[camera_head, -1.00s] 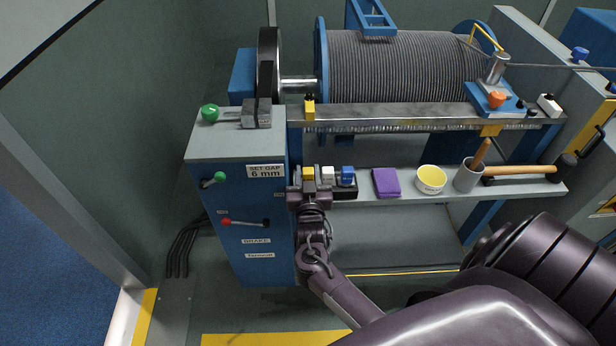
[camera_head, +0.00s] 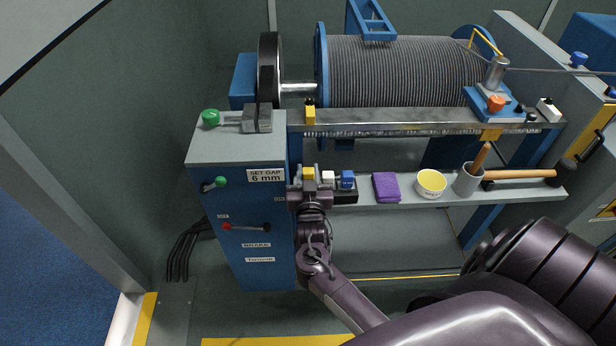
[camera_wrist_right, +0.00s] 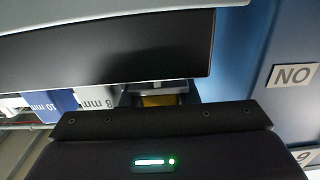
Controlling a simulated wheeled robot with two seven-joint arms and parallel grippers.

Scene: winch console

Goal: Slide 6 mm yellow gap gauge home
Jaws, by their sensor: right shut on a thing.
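The yellow gap gauge (camera_head: 308,173) stands at the left end of a dark rack on the grey shelf, beside the blue console. My right gripper (camera_head: 309,186) is shut on it from the front; the fingers hide its lower part. In the right wrist view a bit of yellow (camera_wrist_right: 158,100) shows between the fingers. A white gauge (camera_head: 328,177) and a blue gauge (camera_head: 347,179) stand to its right; in the wrist view they read 8 mm (camera_wrist_right: 97,98) and 10 mm (camera_wrist_right: 40,105). Two dark grey blocks (camera_head: 257,118) sit on the console top. My left gripper is out of view.
The console (camera_head: 245,220) carries a "SET GAP 6 mm" label (camera_head: 266,175), a green knob (camera_head: 210,118) and a red-tipped lever (camera_head: 245,227). Right along the shelf are a purple cloth (camera_head: 386,186), a yellow-lined bowl (camera_head: 431,183), a grey cup (camera_head: 468,180) and a mallet (camera_head: 525,174).

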